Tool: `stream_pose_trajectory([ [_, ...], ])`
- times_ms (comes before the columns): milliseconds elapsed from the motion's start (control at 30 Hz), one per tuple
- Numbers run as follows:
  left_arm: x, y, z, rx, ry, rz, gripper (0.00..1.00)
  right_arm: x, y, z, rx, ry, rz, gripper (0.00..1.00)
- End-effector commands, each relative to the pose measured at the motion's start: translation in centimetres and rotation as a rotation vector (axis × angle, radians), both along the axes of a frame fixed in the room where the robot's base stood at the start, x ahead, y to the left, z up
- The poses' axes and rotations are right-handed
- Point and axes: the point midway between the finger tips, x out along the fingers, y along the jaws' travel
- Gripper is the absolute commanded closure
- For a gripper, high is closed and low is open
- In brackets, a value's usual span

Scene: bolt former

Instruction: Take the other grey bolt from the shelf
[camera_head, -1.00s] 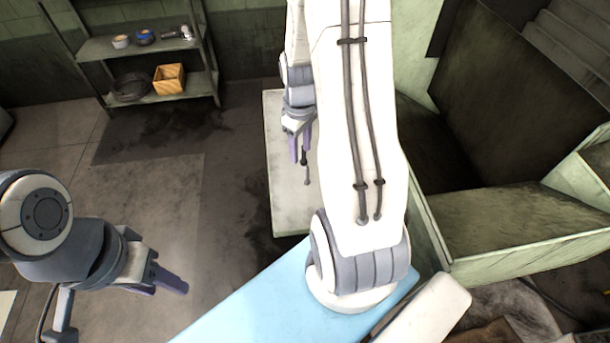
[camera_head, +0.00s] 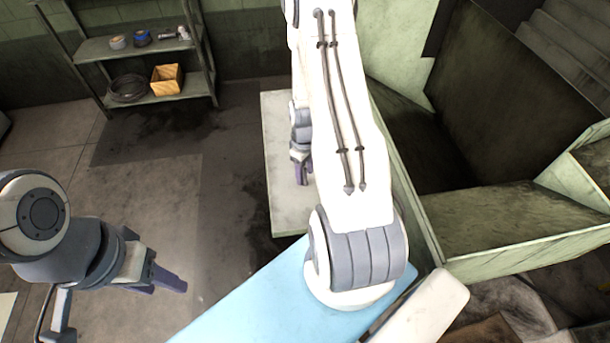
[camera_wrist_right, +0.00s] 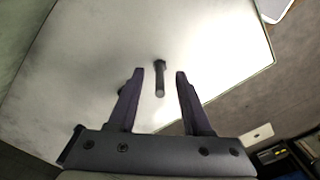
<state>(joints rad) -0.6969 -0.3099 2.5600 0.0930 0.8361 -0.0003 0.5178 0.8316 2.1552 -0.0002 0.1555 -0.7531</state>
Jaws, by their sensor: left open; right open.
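A dark grey bolt (camera_wrist_right: 160,80) shows in the right wrist view, with its head toward the top of the picture. It is on the pale shelf (camera_wrist_right: 100,50), which is also in the head view (camera_head: 285,215). My right gripper (camera_wrist_right: 160,74) is open, with one finger on each side of the bolt in the picture; I cannot tell the height gap. A small dark thing beside its left finger is mostly hidden. In the head view my right gripper (camera_head: 302,176) is over the shelf, partly behind my own arm. My left gripper (camera_head: 172,282) is open and empty over the floor, at the lower left.
A green-grey machine with an open bin (camera_head: 520,225) stands right of the shelf. A metal rack (camera_head: 150,98) at the back left holds a wooden box (camera_head: 167,79), a dark coil (camera_head: 128,88) and small items. The floor (camera_head: 150,190) at left is clear.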

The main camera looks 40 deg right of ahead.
Motion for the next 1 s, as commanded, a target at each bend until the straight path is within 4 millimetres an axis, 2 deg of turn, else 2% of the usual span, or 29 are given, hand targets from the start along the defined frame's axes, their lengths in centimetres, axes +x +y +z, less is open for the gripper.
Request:
stream_pose_trajectory([
  [233,0.0,0.0,0.0,0.000,0.000,0.000,0.50,0.0,0.0,-0.2,-0.001,-0.001,0.000,0.51],
  [267,0.0,0.0,0.0,0.000,0.000,0.000,0.50,0.0,0.0,-0.2,-0.001,-0.001,0.000,0.58],
  [300,0.0,0.0,0.0,0.000,0.000,0.000,0.50,0.0,0.0,-0.2,-0.001,-0.001,0.000,0.73],
  [367,0.0,0.0,0.0,0.000,0.000,0.000,0.50,0.0,0.0,-0.2,-0.001,-0.001,0.000,0.96],
  [400,0.0,0.0,0.0,0.000,0.000,0.000,0.50,0.0,0.0,-0.2,-0.001,-0.001,0.000,1.00],
  [767,0.0,0.0,0.0,0.000,0.000,0.000,0.50,0.1,0.0,0.0,-0.001,-0.001,0.000,1.00],
  [1000,0.0,0.0,-0.4,0.000,0.000,0.000,0.50,0.2,-0.1,2.1,-0.003,-0.005,0.000,1.00],
])
